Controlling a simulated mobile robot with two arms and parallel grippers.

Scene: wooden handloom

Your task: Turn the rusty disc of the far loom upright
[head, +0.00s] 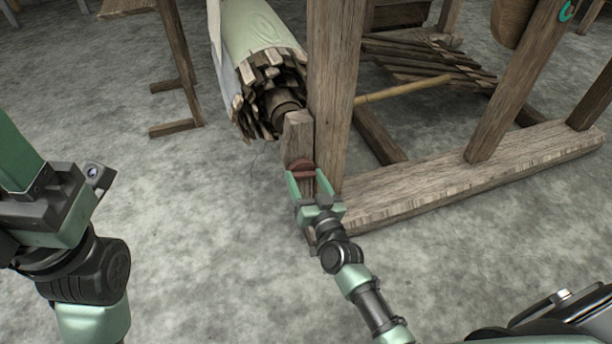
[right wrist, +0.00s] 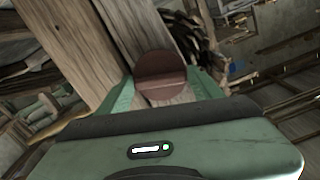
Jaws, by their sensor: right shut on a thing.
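The rusty disc (head: 301,168) is a small reddish-brown round piece on the short wooden post of the loom (head: 334,75). My right gripper (head: 308,183) is shut on the disc, its two green fingers on either side of it. In the right wrist view the disc (right wrist: 160,75) sits between the fingertips, with a raised ridge across its face.
A roll of pale cloth on a beam with wooden slats (head: 268,85) lies just behind the post. A long wooden foot beam (head: 480,165) runs to the right. A wooden stand (head: 178,75) is at the upper left. The grey floor at left is clear.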

